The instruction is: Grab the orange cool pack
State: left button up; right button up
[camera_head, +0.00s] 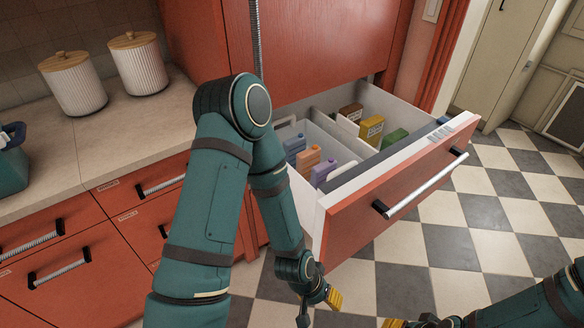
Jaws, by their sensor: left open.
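The orange cool pack (308,159) stands in the left compartment of the open drawer (356,222), between a blue pack (294,144) and a purple pack (323,172). Its lower part is hidden in the compartment. My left gripper (318,311) is open and empty, outside the drawer, below and in front of its left front corner. Its arm crosses in front of the drawer's left side. My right gripper (400,323) is only partly in view at the bottom edge, in front of the drawer, and its fingers are mostly cut off.
In the drawer's other section stand a brown box (351,112), a yellow box (371,129) and a green box (395,138). The drawer front has a metal handle (428,187). Two ribbed canisters (75,88) stand on the counter (100,140). The checkered floor at right is clear.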

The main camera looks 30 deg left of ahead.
aim_at(305, 159)
jog(key=u, duration=0.8)
